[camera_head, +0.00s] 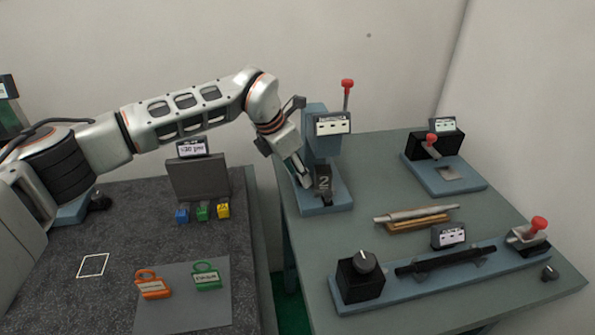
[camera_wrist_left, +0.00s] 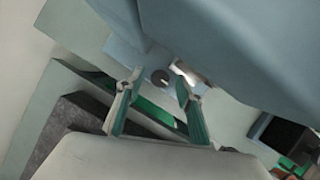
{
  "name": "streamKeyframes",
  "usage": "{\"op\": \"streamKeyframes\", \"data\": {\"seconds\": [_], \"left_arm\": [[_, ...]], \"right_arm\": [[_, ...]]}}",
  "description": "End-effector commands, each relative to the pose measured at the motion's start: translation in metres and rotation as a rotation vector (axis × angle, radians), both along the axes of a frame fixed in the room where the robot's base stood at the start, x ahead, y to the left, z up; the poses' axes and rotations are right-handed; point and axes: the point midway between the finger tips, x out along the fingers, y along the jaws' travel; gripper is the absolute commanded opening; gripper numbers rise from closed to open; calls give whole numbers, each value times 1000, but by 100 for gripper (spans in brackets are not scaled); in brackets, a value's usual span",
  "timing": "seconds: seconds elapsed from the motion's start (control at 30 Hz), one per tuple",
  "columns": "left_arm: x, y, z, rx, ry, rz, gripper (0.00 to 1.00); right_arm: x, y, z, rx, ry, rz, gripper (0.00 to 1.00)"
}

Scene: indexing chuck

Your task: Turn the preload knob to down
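My left gripper (camera_head: 305,180) reaches down beside the blue press (camera_head: 318,155), whose front carries a dark block marked "2" (camera_head: 323,180). In the left wrist view the two fingers (camera_wrist_left: 153,90) are apart, with nothing held between them. A small dark round knob (camera_wrist_left: 160,78) with a light mark shows between and just beyond the fingertips, on a pale blue surface. I cannot tell whether either finger touches it. This knob is not clear in the head view. No label naming the preload knob is readable. My right gripper is not in view.
A long blue fixture (camera_head: 440,275) at the front right has a black box with a large knob (camera_head: 364,262). A metal bar (camera_head: 415,214) lies on a wooden rest. Another red-handled fixture (camera_head: 445,172) stands behind.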

Motion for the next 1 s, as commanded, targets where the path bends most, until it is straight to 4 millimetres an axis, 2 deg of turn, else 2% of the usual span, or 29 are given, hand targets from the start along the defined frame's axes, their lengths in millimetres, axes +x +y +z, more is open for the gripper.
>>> {"op": "streamKeyframes", "data": {"seconds": [0.2, 0.23, 0.37, 0.77, 1.0], "left_arm": [[0, 0, -1, 0, 0, 0, 37], [0, 0, 0, 0, 0, 0, 34], [0, 0, 0, 0, 0, 0, 1], [0, 0, 0, 0, 1, -37, 0], [2, 1, 0, 0, 1, -173, 0]], "right_arm": [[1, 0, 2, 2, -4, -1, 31], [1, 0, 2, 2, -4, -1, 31], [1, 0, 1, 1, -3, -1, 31], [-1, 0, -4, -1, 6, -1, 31], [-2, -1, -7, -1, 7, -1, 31]]}}
